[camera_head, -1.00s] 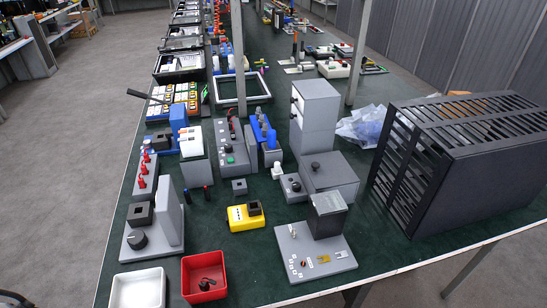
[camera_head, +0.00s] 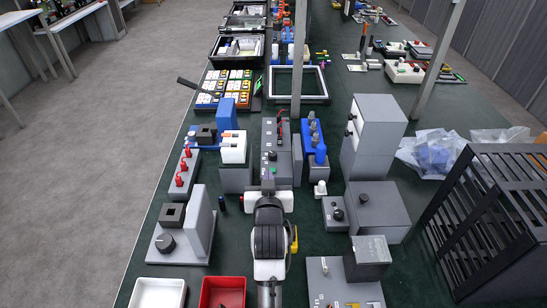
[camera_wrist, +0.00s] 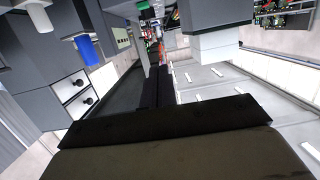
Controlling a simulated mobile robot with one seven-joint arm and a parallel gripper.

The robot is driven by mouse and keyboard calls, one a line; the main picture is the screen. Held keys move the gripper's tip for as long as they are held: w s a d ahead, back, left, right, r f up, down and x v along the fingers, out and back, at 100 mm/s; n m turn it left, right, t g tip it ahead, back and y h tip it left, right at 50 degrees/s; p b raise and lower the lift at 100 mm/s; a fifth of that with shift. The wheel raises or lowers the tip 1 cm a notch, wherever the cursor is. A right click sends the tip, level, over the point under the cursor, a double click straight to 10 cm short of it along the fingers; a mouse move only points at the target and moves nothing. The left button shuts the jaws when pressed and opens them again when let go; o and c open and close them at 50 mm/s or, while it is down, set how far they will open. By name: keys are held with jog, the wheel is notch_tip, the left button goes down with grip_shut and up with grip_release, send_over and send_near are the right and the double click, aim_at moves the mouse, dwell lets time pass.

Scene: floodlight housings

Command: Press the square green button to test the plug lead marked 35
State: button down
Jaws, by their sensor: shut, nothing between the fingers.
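The grey test box (camera_head: 268,135) stands near the middle of the table in the head view. My gripper (camera_head: 268,182) is shut and empty, just on the near side of the box, and my arm covers the box's near end. The fingertips are small here, and I cannot tell whether they touch the box. In the wrist view a small green patch (camera_wrist: 143,5) shows at the top edge.
Blue-topped fixtures (camera_head: 314,135) and a white-topped block (camera_head: 235,148) flank the test box closely. Grey boxes (camera_head: 375,205) stand to the right, with a black slatted housing (camera_head: 490,215) beyond. A red bin (camera_head: 222,285) and a white bin (camera_head: 158,293) lie at the near edge.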

jog(key=shift+w+d+f, duration=0.1)
jog(key=shift+d+f, duration=0.4)
jog(key=shift+d, duration=0.05)
jog(key=p, duration=0.3)
send_over(272, 168)
jog(key=f+v, duration=0.1)
jog(key=v, duration=0.3)
jog(key=f, duration=0.3)
jog(key=f+p, duration=0.1)
jog(key=f, duration=0.1)
jog(key=shift+w, duration=0.4)
jog(key=shift+f, duration=0.6)
jog(key=shift+f, duration=0.1)
